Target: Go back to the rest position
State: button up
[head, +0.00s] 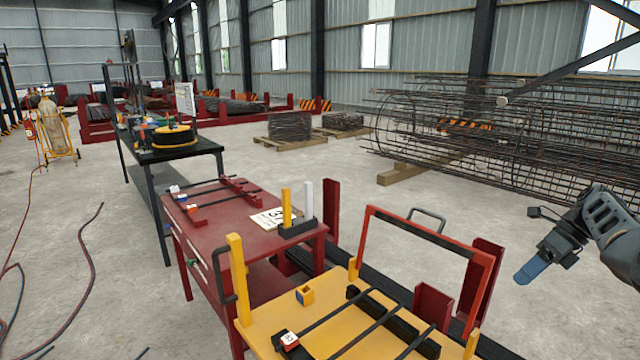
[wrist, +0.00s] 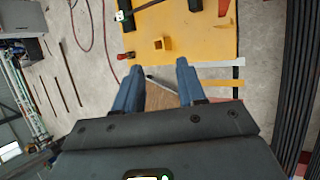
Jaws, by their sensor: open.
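My gripper (head: 532,268) hangs in the air at the right of the head view, to the right of the yellow bench (head: 330,325) and clear of it. In the wrist view my gripper (wrist: 157,72) shows two blue fingers spread apart with nothing held between them. The yellow bench top (wrist: 205,40) lies beyond the fingertips there. A small yellow hollow block (head: 305,295) sits on the bench, and it also shows in the wrist view (wrist: 162,44).
A red table (head: 235,225) adjoins the bench. A large rebar cage (head: 500,140) lies behind on wooden blocks. Open concrete floor (head: 340,175) lies between.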

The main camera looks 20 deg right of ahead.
jog(key=s+a+f+n+h, duration=0.2)
jog(key=s+f+h, duration=0.15)
jog(key=f, duration=0.95)
jog(key=s+a+f+n+h, duration=0.15)
jog(key=s+f, duration=0.35)
jog(key=f, duration=0.7)
jog(key=s+a+f+n+t+h, duration=0.1)
jog(key=s+a+f+n+h, duration=0.3)
jog(key=s, duration=0.3)
jog(key=s+a+f+n+t+h, duration=0.1)
jog(key=s+a+f+n, duration=0.4)
jog(key=s+n, duration=0.15)
jog(key=s+a+r+n+t, duration=0.6)
jog(key=s+a+r+n, duration=0.45)
jog(key=s+a, duration=0.35)
jog(key=s+a+r+n+t+y, duration=0.1)
jog(key=a+r, duration=0.3)
jog(key=r, duration=0.4)
jog(key=s+a+r+n+t+y, duration=0.1)
jog(key=s+a+r+n, duration=0.3)
jog(key=r, duration=0.5)
jog(key=s+a+r+n+t+y, duration=0.1)
jog(key=s+a+r+n+t, duration=0.1)
jog(key=r, duration=0.6)
jog(key=s+a+t, duration=0.1)
jog(key=a, duration=0.1)
jog(key=shift+s+a+r+n, duration=0.2)
jog(key=shift+a+n, duration=0.1)
jog(key=shift+n, duration=0.05)
